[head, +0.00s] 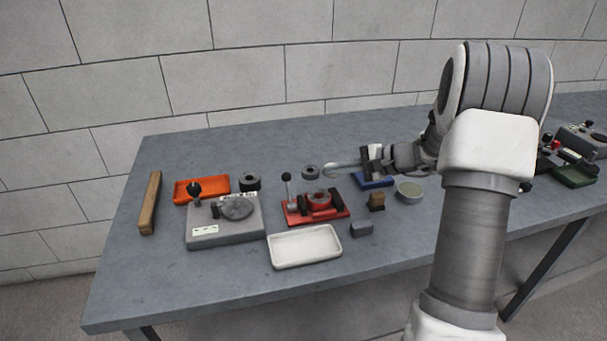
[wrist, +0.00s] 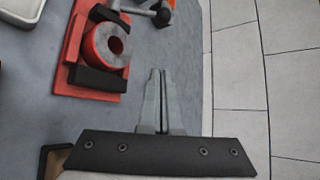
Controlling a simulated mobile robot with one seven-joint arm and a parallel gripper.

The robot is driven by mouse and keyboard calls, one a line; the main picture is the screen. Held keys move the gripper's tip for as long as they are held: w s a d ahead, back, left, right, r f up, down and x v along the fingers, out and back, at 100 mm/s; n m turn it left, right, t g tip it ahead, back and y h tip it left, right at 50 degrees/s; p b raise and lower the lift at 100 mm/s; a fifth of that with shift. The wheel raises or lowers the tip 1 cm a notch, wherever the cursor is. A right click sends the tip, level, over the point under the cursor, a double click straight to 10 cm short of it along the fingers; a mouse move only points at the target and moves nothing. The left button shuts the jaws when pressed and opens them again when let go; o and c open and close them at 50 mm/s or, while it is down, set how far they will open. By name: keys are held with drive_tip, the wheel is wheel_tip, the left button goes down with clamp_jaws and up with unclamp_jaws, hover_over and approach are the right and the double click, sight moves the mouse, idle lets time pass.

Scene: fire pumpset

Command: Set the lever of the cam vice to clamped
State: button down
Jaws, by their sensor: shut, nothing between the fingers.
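The cam vice (head: 330,214) has a red base and dark jaws, with a ring (head: 319,199) between the jaws. Its lever (head: 288,192) stands up at the left end, with a dark ball knob on top. In the wrist view the vice (wrist: 73,50) is at the upper left, and part of the lever (wrist: 140,9) shows at the top edge. Whether the jaws press on the ring cannot be told. My gripper (head: 330,169) is shut and empty, above the table behind and right of the lever, apart from it. Its closed fingers (wrist: 158,75) point toward the top of the wrist view.
A grey fixture (head: 225,235) with a round disc and black knob stands left of the vice. A white tray (head: 305,262) lies in front. An orange tray (head: 188,197), dark rings, a wooden bar (head: 150,203), a bowl (head: 410,190) and small blocks stand around. The table's front left is clear.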

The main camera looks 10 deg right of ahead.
sight(289, 192)
drive_tip(key=b+x, duration=0.2)
drive_tip(key=x, duration=0.7)
drive_tip(key=shift+a+f, duration=0.1)
drive_tip(key=shift+s+a+r, duration=0.65)
drive_tip(key=shift+a+r, duration=0.05)
drive_tip(key=shift+a, duration=0.15)
drive_tip(key=shift+s+a+r, duration=0.35)
drive_tip(key=shift+s, duration=0.1)
drive_tip(key=shift+d+b, duration=0.15)
drive_tip(key=shift+b, duration=0.3)
drive_tip(key=shift+s+r+t, duration=0.1)
drive_tip(key=shift+s+t, duration=0.05)
drive_tip(key=shift+t, duration=0.15)
